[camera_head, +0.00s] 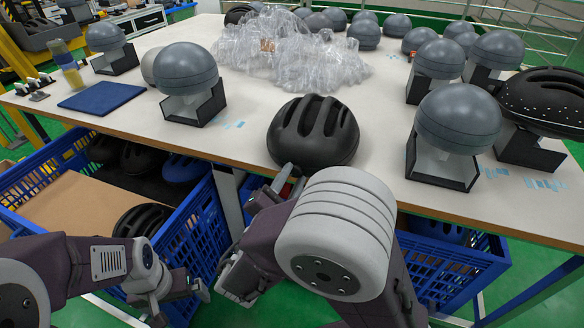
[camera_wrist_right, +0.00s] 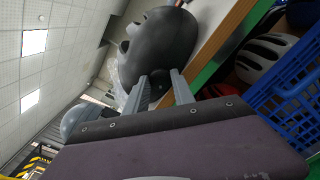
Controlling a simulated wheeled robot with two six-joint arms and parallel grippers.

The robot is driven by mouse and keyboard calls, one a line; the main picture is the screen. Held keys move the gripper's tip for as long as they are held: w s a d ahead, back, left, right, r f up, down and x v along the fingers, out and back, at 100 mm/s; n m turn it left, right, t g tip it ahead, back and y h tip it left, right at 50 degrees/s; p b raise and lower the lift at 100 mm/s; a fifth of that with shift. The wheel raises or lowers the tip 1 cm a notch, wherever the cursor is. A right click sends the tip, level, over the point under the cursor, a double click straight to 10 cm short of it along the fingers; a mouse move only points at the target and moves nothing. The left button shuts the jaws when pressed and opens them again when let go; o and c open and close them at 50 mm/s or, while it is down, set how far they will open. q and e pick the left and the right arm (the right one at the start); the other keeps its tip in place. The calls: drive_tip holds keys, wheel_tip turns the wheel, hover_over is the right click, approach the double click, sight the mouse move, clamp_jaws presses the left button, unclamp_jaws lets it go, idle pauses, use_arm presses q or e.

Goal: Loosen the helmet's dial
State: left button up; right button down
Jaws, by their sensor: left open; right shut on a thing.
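The dark helmet (camera_head: 313,132) sits at the near edge of the table, its vented shell facing up. It also shows in the right wrist view (camera_wrist_right: 160,48), above the fingers. My right gripper (camera_wrist_right: 161,85) is at the helmet's near rim, its two fingers closed on a small dark part there, which looks like the dial. The dial is mostly hidden by the fingers and too small to make out in detail. In the head view the right gripper (camera_head: 287,180) is partly hidden by my own arm. My left gripper (camera_head: 182,298) is open and empty, low in front of the table.
Grey headforms on black stands (camera_head: 458,120) (camera_head: 188,70) flank the helmet. Crumpled clear plastic wrap (camera_head: 290,50) lies behind it. A black dotted helmet (camera_head: 548,100) is at the right. Blue crates (camera_head: 190,222) stand below the table edge. The tabletop just left of the helmet is clear.

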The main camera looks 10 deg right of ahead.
drive_tip(key=n+p, duration=0.2)
drive_tip(key=p, duration=0.1)
drive_tip(key=n+p, duration=0.5)
drive_tip(key=p, duration=0.1)
drive_tip(key=shift+r+n, duration=0.25)
drive_tip(key=shift+n, duration=0.15)
drive_tip(key=shift+f+n+p, duration=0.2)
drive_tip(key=shift+n+p, duration=1)
drive_tip(key=shift+p, duration=0.1)
drive_tip(key=c, duration=1.1)
unclamp_jaws()
drive_tip(key=shift+o, duration=0.2)
drive_tip(key=shift+a, duration=0.15)
